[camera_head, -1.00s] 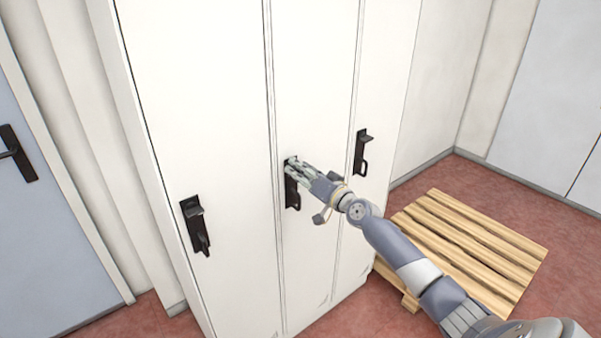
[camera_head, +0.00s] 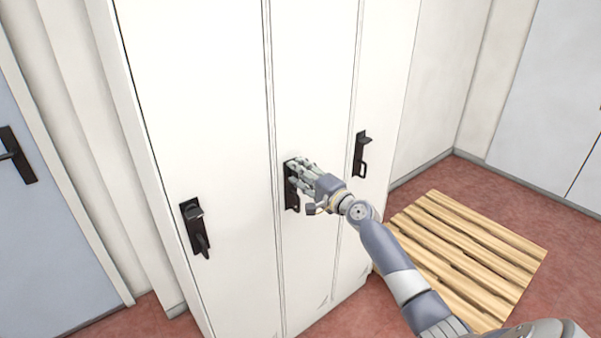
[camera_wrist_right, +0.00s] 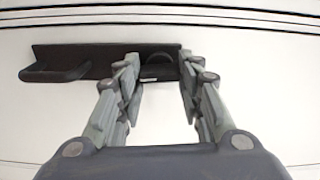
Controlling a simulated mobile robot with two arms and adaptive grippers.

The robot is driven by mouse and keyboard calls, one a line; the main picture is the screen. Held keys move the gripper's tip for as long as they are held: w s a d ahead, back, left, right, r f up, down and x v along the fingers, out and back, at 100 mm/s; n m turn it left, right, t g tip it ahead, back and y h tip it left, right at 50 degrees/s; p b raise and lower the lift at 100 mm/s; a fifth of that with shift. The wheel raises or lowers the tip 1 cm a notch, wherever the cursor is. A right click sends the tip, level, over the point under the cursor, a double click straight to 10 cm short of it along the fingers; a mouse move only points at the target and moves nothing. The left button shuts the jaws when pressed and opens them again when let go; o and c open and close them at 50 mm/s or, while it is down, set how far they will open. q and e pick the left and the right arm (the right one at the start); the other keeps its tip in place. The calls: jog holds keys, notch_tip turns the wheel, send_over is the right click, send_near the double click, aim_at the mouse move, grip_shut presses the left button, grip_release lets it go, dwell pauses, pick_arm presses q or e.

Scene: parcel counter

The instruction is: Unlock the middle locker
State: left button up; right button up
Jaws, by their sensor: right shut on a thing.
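The middle locker (camera_head: 306,80) is a white door between two others, and it is shut. Its black latch (camera_head: 292,199) is partly hidden behind my right gripper (camera_head: 299,174). In the right wrist view the latch plate (camera_wrist_right: 105,57) lies across the door, with its handle at the left end. There my right gripper (camera_wrist_right: 158,75) has its two fingers on either side of a dark rounded piece (camera_wrist_right: 158,70) at the plate's right end. The right gripper is shut on this piece of the latch. My left gripper is in neither view.
The left locker has a black latch (camera_head: 195,226), and the right locker has another (camera_head: 361,154). A wooden pallet (camera_head: 470,240) lies on the red floor to the right. A blue-grey door (camera_head: 50,220) with a black handle is at the far left.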

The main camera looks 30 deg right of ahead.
jog(key=shift+m, duration=0.7)
jog(key=o, duration=1.1)
jog(key=shift+d, duration=0.1)
jog(key=shift+s, duration=0.1)
jog(key=s, duration=0.8)
jog(key=s+d, duration=0.1)
jog(key=s, duration=0.2)
jog(key=shift+s, duration=0.4)
jog(key=shift+f, duration=0.15)
